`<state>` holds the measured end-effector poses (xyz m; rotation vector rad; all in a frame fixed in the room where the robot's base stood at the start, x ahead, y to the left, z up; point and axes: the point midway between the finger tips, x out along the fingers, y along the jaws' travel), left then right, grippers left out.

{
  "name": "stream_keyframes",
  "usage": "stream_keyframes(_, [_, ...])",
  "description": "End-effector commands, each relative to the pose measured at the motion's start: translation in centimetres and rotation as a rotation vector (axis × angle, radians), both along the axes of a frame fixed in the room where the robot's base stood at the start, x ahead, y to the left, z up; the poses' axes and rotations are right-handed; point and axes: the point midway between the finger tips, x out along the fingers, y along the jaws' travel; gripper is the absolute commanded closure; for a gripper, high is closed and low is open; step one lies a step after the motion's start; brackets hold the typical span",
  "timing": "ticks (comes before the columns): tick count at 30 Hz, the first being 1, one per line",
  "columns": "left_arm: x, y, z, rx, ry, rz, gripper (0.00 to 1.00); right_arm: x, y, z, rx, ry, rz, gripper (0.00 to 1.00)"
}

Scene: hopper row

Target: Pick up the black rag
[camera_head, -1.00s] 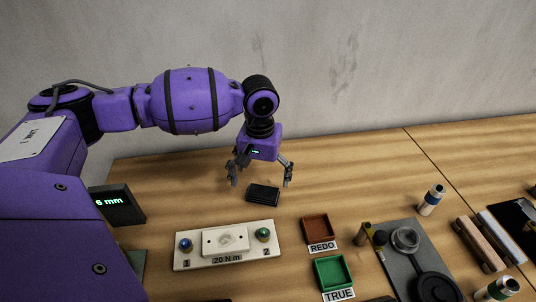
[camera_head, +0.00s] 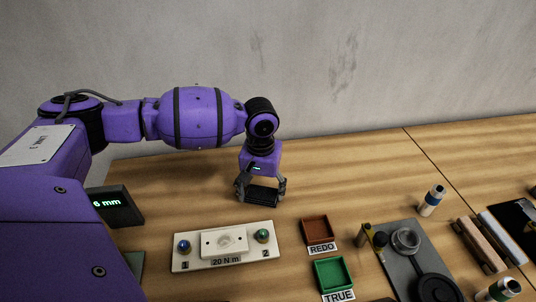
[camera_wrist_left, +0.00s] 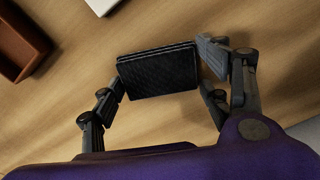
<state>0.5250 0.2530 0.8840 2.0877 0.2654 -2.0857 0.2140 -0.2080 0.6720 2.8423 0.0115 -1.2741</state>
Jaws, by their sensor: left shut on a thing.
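The black rag (camera_head: 262,192) is a small dark folded block on the wooden bench, behind the white fixture plate. In the left wrist view the rag (camera_wrist_left: 158,71) shows a quilted, layered surface between the fingers. My left gripper (camera_head: 261,190) is down over the rag from above, with one finger at each end of it. It is shut on the rag; the gripper also shows in the left wrist view (camera_wrist_left: 163,80). The rag looks to be at bench level; whether it is clear of the wood cannot be told. My right gripper is not in view.
The white plate (camera_head: 188,263) marked 20 N m lies in front of the rag. A brown REDO tray (camera_head: 303,233) and a green TRUE tray (camera_head: 318,273) stand to the right. A grey plate (camera_head: 396,268) lies further right. The bench behind is clear.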

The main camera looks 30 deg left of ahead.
Motion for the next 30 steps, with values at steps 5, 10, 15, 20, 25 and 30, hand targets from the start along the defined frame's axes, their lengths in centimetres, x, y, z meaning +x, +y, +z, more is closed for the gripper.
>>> stream_keyframes(5, [0.0,0.0,0.0,0.0,0.0,0.0,0.6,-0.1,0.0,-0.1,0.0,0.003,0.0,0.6])
stream_keyframes(10, [0.0,0.0,0.6,0.0,-0.001,0.0,0.6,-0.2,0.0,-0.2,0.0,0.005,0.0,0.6])
stream_keyframes(15, [0.1,0.0,2.6,-0.001,-0.003,0.0,0.6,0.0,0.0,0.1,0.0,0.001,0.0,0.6])
stream_keyframes(20, [-1.7,-0.8,5.6,0.0,-0.004,-0.004,0.6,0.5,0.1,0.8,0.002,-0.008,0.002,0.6])
stream_keyframes(25, [-4.8,-2.1,9.8,0.0,-0.007,-0.005,0.6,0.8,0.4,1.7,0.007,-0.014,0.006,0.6])
stream_keyframes(30, [-8.9,-3.8,11.3,0.0,-0.001,-0.004,0.6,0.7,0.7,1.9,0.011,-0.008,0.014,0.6])
